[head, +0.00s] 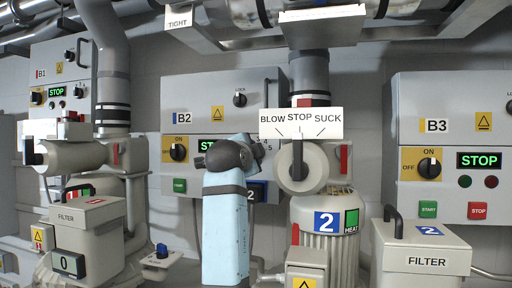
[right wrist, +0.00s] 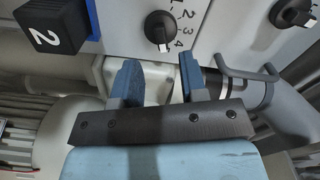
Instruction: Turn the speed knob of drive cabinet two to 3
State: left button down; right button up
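Drive cabinet two, labelled B2 (head: 220,92), stands in the middle of the head view. Its speed knob is mostly hidden there behind my right arm (head: 226,225); only the end of its number scale shows. In the right wrist view the black speed knob (right wrist: 159,27) is at the top centre, with 2, 3 and 4 printed around it. Its white pointer end is past the 4. My right gripper (right wrist: 160,84) is open and empty, with its two blue fingers apart, and it is clear of the knob. My left gripper is not in view.
B2's display (head: 209,145) reads STOP.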

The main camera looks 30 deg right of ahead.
jog(key=p+x, duration=0.1)
jog(key=x, duration=0.3)
jog(key=shift+r, duration=0.15)
jog(key=shift+w+d, duration=0.35)
jog(key=shift+a, duration=0.1)
grip_shut()
